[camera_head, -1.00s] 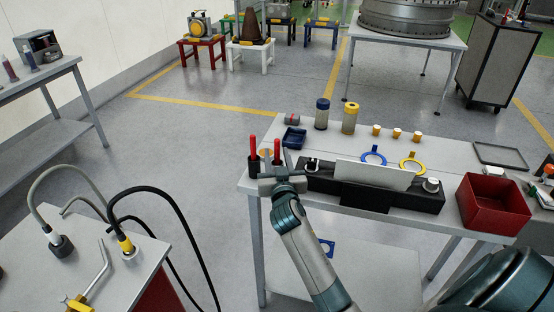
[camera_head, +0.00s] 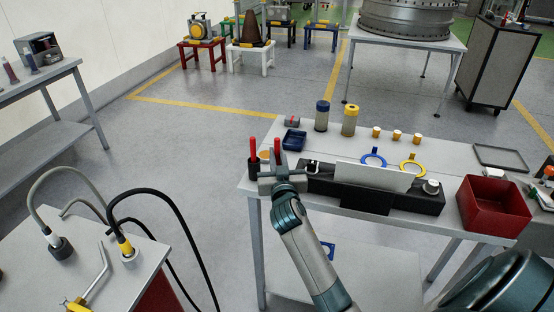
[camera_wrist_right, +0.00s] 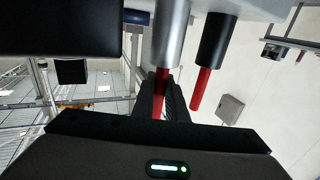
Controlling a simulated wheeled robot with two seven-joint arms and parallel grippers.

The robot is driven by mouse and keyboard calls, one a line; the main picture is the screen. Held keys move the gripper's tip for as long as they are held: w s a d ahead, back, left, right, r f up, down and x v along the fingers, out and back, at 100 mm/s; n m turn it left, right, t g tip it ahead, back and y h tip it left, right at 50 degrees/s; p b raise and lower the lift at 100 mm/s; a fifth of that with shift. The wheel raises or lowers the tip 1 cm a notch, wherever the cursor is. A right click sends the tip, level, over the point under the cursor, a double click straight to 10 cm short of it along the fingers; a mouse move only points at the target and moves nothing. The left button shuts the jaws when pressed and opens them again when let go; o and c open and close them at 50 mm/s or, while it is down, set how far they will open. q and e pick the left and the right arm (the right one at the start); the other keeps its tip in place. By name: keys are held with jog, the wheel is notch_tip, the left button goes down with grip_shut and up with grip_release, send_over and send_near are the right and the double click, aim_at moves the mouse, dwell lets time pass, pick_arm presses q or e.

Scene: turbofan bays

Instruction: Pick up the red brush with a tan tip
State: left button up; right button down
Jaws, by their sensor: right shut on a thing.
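Two red brush handles stand upright at the left end of the workbench. The left brush (camera_head: 253,147) is in a black holder (camera_wrist_right: 214,40). The right brush (camera_head: 277,146) is in a silver-grey holder (camera_wrist_right: 171,35). Their tips are hidden, so I cannot see which one is tan. My right gripper (camera_head: 277,166) is shut on the right brush; in the wrist view its handle (camera_wrist_right: 158,106) lies between the dark fingers. The other red handle (camera_wrist_right: 200,90) is beside the fingers, apart from them. My left gripper is not in view.
A black fixture with a light panel (camera_head: 372,176) stands just right of the gripper. A blue tray (camera_head: 294,140), blue-capped bottle (camera_head: 321,117) and yellow-capped bottle (camera_head: 350,121) stand behind. A red bin (camera_head: 494,204) is at the right.

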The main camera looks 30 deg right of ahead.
aim_at(278, 138)
notch_tip(278, 138, up, 9)
jog(key=shift+f+b, duration=0.1)
jog(key=shift+b, duration=0.45)
dwell(0.5)
